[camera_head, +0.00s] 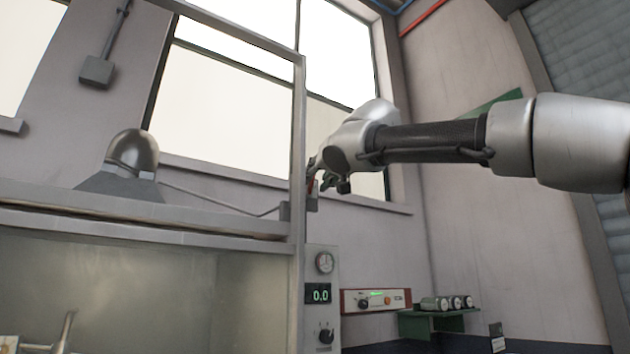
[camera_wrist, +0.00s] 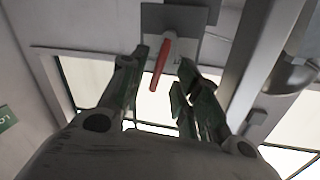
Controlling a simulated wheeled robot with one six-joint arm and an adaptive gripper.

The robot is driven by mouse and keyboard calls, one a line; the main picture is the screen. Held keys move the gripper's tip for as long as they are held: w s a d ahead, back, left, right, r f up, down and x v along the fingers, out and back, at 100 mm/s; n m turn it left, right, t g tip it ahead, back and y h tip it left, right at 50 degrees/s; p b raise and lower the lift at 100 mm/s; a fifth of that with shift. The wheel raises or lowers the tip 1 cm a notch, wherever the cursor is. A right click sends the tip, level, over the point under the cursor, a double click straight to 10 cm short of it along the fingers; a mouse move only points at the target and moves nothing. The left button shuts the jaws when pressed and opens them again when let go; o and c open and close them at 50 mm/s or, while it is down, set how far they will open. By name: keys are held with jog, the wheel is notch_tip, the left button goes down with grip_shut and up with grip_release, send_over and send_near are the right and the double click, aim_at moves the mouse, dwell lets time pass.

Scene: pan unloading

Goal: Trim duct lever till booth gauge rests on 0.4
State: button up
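The duct lever (camera_wrist: 161,66) is a red handle on a grey wall plate (camera_wrist: 185,20). In the wrist view it lies between the spread fingers of my gripper (camera_wrist: 160,82), with gaps on both sides. In the head view my gripper (camera_head: 326,180) is at the lever beside the booth's upright post, and only a bit of red shows. The booth gauge is on a grey panel: a green digital display (camera_head: 318,294) reads 0.0. A round dial (camera_head: 324,262) sits above it; its needle is too small to read. A black knob (camera_head: 326,336) is below.
The booth's post (camera_head: 298,130) stands just left of my gripper. A metal duct hood (camera_head: 132,155) sits on the booth top. A white-and-red control box (camera_head: 375,300) and a green shelf with several cylinders (camera_head: 446,303) are lower right.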

jog(key=v, duration=0.9)
jog(key=shift+s, duration=0.25)
jog(key=shift+d, duration=0.1)
